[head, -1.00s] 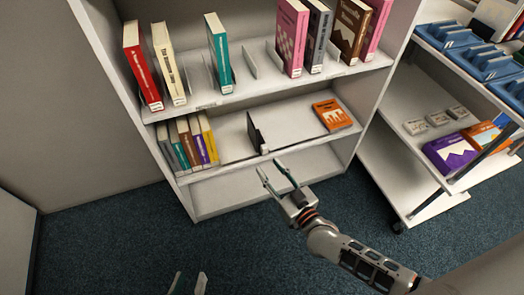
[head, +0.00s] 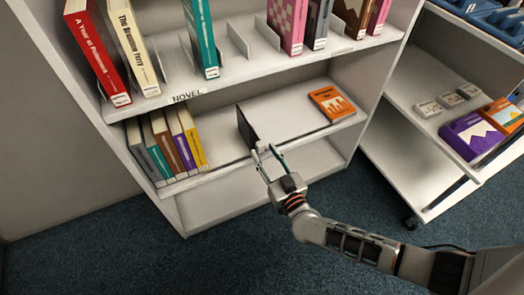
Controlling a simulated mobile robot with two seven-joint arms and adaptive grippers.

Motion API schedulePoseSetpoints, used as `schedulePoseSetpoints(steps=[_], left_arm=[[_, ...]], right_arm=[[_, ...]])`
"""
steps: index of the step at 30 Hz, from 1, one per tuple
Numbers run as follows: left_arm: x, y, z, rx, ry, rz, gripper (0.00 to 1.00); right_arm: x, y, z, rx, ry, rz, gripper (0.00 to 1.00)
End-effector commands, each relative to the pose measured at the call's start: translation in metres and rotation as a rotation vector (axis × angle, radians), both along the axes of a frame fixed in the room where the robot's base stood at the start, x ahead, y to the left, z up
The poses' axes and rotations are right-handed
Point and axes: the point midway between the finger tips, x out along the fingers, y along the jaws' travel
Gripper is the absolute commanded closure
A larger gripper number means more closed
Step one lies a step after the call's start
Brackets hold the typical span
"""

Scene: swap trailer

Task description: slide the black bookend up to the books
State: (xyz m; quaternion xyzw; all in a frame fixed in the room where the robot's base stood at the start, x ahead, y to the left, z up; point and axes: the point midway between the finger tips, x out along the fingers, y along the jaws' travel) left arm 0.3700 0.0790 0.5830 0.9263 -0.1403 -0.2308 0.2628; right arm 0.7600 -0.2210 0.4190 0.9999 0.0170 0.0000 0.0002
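The black bookend (head: 246,129) stands upright on the middle shelf, with a bare gap on its left. The books (head: 167,144), several thin spines in grey, teal, brown, purple and yellow, stand at the left end of that shelf. My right gripper (head: 265,150) is open, its two fingers apart and pointing at the shelf's front edge by the foot of the bookend. The fingertips partly cover the bookend's lower front, and I cannot tell whether they touch it. My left gripper is out of view.
An orange book (head: 332,104) lies flat to the right on the same shelf. The upper shelf (head: 225,90) overhangs, carrying several upright books and metal bookends. A white cart (head: 400,170) with books and blue trays stands at the right. The bottom shelf is empty.

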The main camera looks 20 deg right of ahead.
Motion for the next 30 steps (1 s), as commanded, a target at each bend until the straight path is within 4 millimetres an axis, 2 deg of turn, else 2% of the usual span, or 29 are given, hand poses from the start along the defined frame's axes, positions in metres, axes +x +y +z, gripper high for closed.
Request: schedulePoseSetpoints(steps=[6, 15, 16, 19, 20, 26, 30], left_arm=[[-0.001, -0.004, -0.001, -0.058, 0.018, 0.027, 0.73], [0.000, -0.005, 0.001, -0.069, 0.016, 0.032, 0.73], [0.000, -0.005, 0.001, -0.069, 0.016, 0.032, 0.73], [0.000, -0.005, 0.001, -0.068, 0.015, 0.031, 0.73], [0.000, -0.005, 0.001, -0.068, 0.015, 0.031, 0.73], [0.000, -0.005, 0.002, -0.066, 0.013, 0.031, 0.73], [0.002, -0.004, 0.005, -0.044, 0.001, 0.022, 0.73]], right_arm=[[0.015, 0.000, -0.002, 0.000, 0.002, 0.000, 0.65], [0.018, 0.001, 0.000, 0.000, 0.000, 0.000, 0.65], [0.018, 0.001, 0.000, 0.000, 0.000, 0.000, 0.70], [0.018, 0.001, 0.000, 0.000, 0.000, 0.000, 0.96], [0.018, 0.001, 0.000, 0.000, 0.000, 0.000, 1.00], [0.018, 0.002, 0.000, 0.001, 0.000, 0.000, 1.00], [0.018, 0.010, 0.002, 0.002, -0.002, 0.001, 1.00]])
